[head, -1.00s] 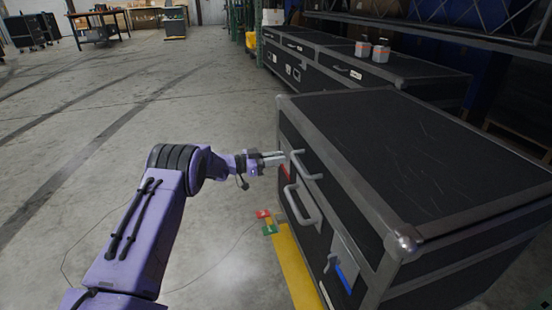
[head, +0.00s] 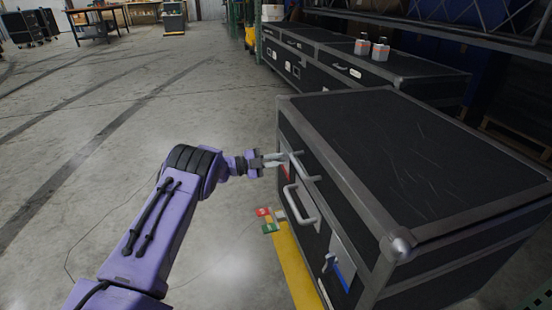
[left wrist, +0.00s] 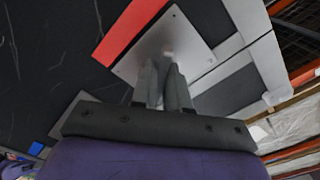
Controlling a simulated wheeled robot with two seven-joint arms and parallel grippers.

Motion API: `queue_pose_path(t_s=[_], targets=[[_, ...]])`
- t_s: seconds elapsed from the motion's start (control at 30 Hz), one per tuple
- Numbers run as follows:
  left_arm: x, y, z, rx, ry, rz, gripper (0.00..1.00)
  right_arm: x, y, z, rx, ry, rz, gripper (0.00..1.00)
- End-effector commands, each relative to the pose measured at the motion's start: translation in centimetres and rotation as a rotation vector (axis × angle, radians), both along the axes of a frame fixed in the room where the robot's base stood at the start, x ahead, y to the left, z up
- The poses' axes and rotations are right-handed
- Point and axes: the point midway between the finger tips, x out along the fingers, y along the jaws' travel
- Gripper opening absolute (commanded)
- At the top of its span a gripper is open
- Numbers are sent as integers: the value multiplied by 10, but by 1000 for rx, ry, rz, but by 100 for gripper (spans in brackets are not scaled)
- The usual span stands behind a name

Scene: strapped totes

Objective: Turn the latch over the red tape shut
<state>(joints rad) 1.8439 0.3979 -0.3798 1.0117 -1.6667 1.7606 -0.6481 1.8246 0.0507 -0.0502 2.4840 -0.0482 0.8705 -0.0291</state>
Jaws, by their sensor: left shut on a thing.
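The black case (head: 400,150) stands at the right with its front face toward my left arm. The red tape (head: 286,173) is on the far part of that face, and shows as a red strip in the left wrist view (left wrist: 130,28). A grey metal plate (left wrist: 190,38) lies beside the tape. My left gripper (head: 280,160) is at this plate, its fingers (left wrist: 167,72) close together on the latch. The latch is mostly hidden between the fingertips, with only a small pale bit (left wrist: 168,53) showing. I cannot tell its angle. My right gripper is out of view.
Another latch plate with blue tape (head: 342,277) is at the near end. Small coloured blocks (head: 267,222) and a yellow floor strip (head: 296,268) lie below.

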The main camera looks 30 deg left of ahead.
Motion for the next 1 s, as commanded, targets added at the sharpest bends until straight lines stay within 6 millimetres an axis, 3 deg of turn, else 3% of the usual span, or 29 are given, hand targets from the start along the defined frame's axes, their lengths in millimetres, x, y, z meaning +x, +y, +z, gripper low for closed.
queue_pose_path(t_s=[0.5, 1.0], targets=[[-1, 2, -2, 338, -287, 5, 0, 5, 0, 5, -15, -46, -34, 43], [-1, 3, -2, 479, -409, 7, 0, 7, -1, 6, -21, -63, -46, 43]])
